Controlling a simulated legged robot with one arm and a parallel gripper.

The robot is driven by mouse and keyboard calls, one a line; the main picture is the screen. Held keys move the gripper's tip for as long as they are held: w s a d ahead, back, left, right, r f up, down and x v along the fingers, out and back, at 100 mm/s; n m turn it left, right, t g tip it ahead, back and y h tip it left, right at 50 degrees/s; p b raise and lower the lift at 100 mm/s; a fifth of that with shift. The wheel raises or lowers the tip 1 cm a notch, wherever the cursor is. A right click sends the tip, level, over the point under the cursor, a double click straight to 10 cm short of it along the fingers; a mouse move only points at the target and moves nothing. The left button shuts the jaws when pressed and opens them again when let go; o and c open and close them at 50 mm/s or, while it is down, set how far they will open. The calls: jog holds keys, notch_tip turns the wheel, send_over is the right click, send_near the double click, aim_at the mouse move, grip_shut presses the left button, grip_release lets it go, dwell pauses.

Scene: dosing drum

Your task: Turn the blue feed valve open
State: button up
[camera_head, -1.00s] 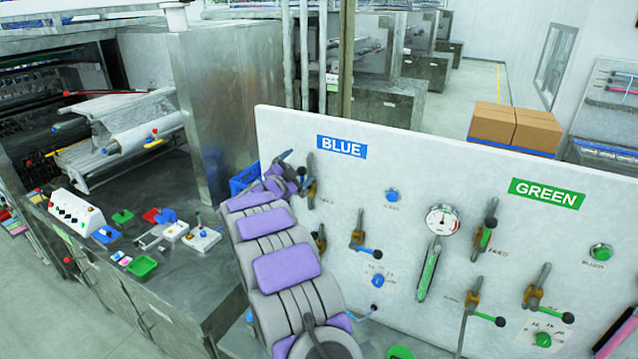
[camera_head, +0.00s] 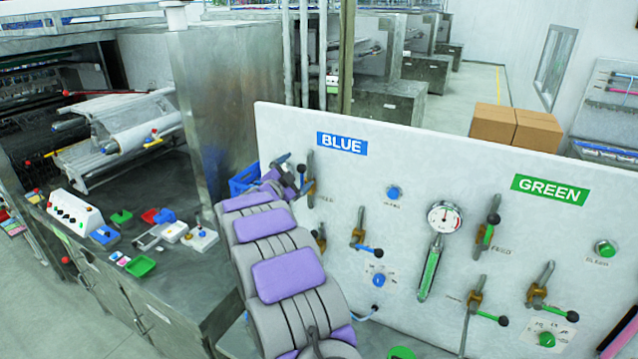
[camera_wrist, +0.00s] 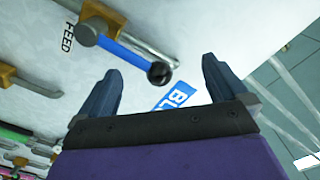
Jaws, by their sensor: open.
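The blue feed valve (camera_head: 310,180) is on the white panel under the BLUE sign, partly hidden by my gripper (camera_head: 290,172) in the head view. In the wrist view its blue lever (camera_wrist: 128,56) runs from a round grey pivot (camera_wrist: 88,33) to a black ball end (camera_wrist: 159,73). The FEED label is beside the pivot. My gripper (camera_wrist: 160,70) is open, its two blue-grey fingers on either side of the ball end in the picture. No contact shows, and I cannot tell the depth between them.
Other blue-side valves (camera_head: 361,236) and a blue button (camera_head: 394,193) are on the panel. A gauge (camera_head: 444,216) and green-side valves are to the right. A bench with several small parts (camera_head: 141,266) is at left, beside a steel cabinet (camera_head: 216,110).

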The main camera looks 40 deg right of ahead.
jog(key=v, duration=0.6)
jog(key=shift+a+b, duration=0.2)
jog(key=shift+b, duration=0.2)
